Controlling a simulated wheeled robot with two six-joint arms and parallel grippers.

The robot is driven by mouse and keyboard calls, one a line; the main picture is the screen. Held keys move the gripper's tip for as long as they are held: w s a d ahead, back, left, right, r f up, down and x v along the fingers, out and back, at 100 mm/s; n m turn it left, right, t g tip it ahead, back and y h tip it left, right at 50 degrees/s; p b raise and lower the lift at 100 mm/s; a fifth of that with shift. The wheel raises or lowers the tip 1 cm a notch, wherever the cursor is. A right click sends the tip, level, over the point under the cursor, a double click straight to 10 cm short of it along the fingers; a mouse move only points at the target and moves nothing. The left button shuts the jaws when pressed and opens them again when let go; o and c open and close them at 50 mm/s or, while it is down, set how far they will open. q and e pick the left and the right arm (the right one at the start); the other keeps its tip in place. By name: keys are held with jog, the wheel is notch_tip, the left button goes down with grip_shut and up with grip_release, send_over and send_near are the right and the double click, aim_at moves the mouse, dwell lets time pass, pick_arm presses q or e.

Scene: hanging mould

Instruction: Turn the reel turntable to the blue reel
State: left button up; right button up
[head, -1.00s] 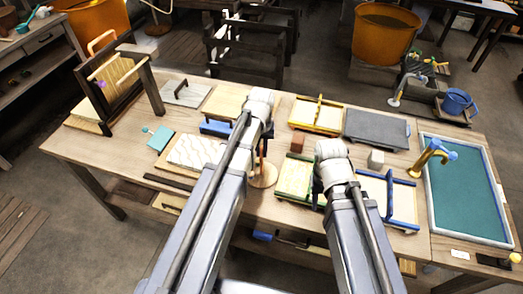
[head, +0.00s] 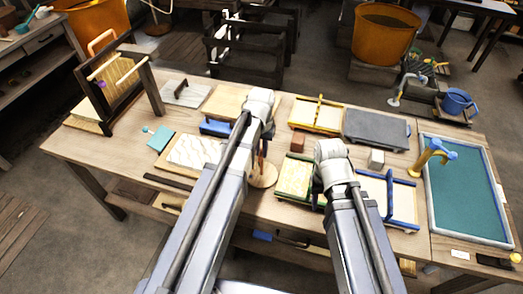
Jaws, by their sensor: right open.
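A round wooden disc (head: 265,176), which looks like the reel turntable, sits at the front middle of the table. My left arm covers its left part. Thin brown-orange upright parts (head: 260,160) stand on it beside the arm; I cannot make out a blue reel there. My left gripper (head: 268,132) is above and behind the disc, mostly hidden by its own wrist, so its jaws are unclear. My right gripper (head: 317,194) is open, largely hidden by its wrist, over the right edge of a green-framed tray (head: 295,178).
A blue-handled frame (head: 388,200), grey slab (head: 376,128) and yellow frame (head: 316,116) lie to the right. A marbled sheet (head: 194,151) lies left of my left arm. A dark wooden stand (head: 151,82) rises at the far left. A teal basin (head: 465,190) fills the right end.

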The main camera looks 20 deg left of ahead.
pick_arm(q)
jog(key=o, duration=0.5)
jog(key=shift+c, duration=0.2)
jog(key=shift+r, duration=0.1)
notch_tip(320, 180, up, 8)
jog(key=p, duration=0.8)
jog(key=shift+f, duration=0.25)
jog(key=shift+s+d, duration=0.15)
jog(key=s+d+m+y+b, duration=0.1)
jog(key=s+d+m, duration=0.2)
jog(key=s+d, duration=0.7)
jog(key=s, duration=0.4)
jog(key=shift+s+f, duration=0.2)
jog(key=shift+f, duration=0.2)
